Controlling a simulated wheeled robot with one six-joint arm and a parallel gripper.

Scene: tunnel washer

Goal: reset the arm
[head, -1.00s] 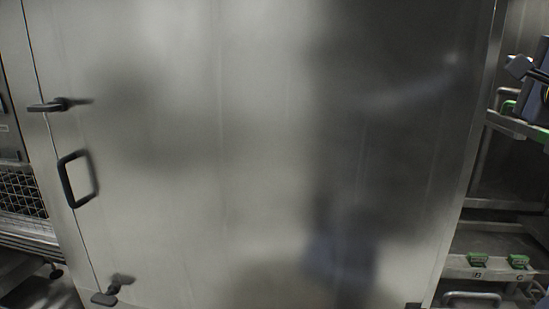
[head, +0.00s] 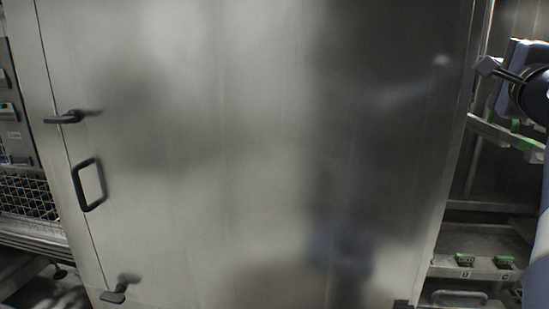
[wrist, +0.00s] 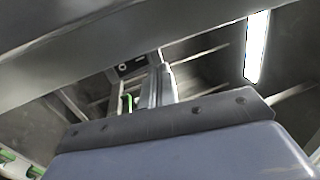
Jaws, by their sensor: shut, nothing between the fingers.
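My gripper (wrist: 156,88) shows in the wrist view as pale metal fingers rising from a dark plate on my blue-grey wrist housing. The fingers are together with nothing between them. In the head view my arm is at the right edge, in front of the racking and to the right of the big steel door (head: 230,150). A small grey block on a thin dark stem sticks out from it to the left.
The closed steel door carries a black pull handle (head: 88,185) and two latches, an upper one (head: 66,117) and a lower one (head: 118,290). A wire basket (head: 28,196) is at the left. Racking with green clips (head: 465,260) stands at the right. The wrist view shows a ceiling light (wrist: 257,48).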

